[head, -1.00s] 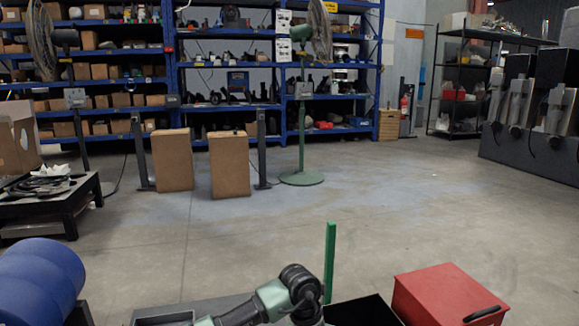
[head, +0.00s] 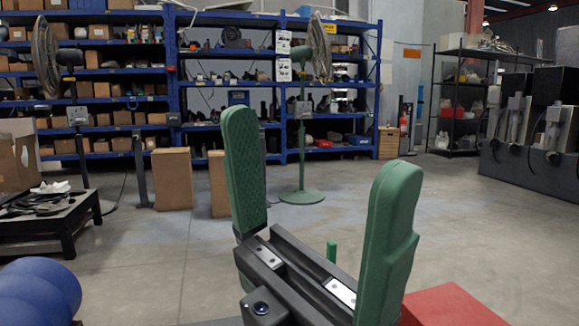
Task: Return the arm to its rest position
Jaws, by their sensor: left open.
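My left gripper (head: 318,200) is raised close in front of the head camera, a little right of the middle of the view. Its two green padded fingers point up and stand wide apart, with nothing between them. The black gripper body with its rail shows below the fingers. My right gripper is not in view.
A red box (head: 452,306) is at the lower right, partly behind the gripper. A green upright post (head: 331,251) shows between the fingers. Blue rolls (head: 42,287) lie at the lower left. Shelves (head: 225,88), cardboard boxes (head: 172,179) and a fan stand further back, beyond open floor.

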